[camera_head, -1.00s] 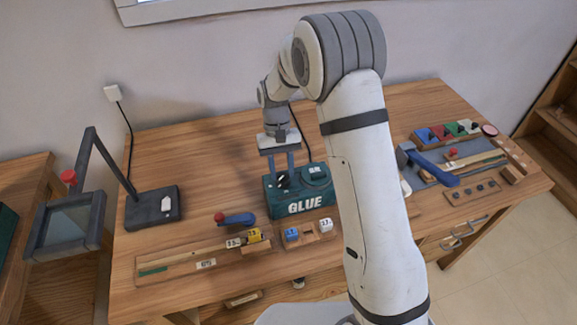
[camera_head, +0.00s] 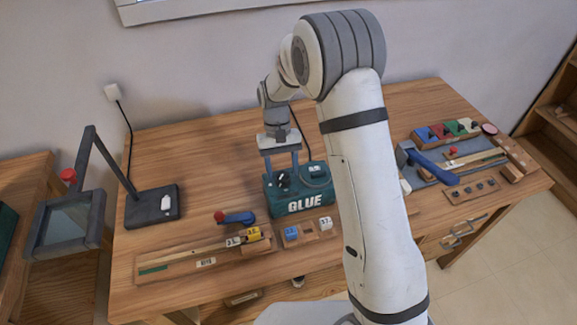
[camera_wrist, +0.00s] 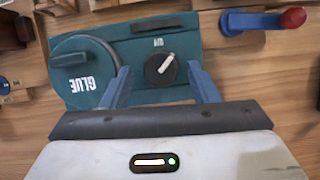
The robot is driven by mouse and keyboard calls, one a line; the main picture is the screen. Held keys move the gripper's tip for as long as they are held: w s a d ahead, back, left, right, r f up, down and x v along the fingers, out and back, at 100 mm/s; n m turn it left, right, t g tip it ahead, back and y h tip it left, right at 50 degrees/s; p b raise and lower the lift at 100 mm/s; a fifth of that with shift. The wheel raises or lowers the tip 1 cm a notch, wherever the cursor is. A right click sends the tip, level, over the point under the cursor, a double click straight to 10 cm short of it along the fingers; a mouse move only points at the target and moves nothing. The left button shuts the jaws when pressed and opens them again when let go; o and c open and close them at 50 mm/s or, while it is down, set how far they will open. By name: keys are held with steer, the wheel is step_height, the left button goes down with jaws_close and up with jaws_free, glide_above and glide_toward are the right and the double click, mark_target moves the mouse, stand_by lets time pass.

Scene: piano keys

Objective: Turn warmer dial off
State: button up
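The glue warmer is a dark green box (camera_head: 313,201) marked GLUE, standing on the bench below my gripper. Its dial (camera_wrist: 161,69) is a round black knob with a white pointer, slanting up and to the right in the wrist view. My gripper (camera_wrist: 160,82) is open, with one blue finger on each side of the dial and a gap on both sides. In the head view my gripper (camera_head: 281,178) points down over the left part of the box. I cannot tell how far the fingertips are above the box top.
A round lid or pot (camera_wrist: 85,68) sits on the box beside the dial. A blue clamp with a red knob (camera_head: 236,217) lies left of the box. Wooden strips and numbered blocks (camera_head: 291,233) lie in front. A black lamp base (camera_head: 152,207) stands farther left.

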steer(key=shift+w+r, duration=0.1)
steer(key=shift+r, duration=0.05)
steer(key=b+v, duration=0.1)
steer(key=v, duration=0.6)
steer(key=shift+r, duration=0.25)
steer(key=shift+w+a, duration=0.1)
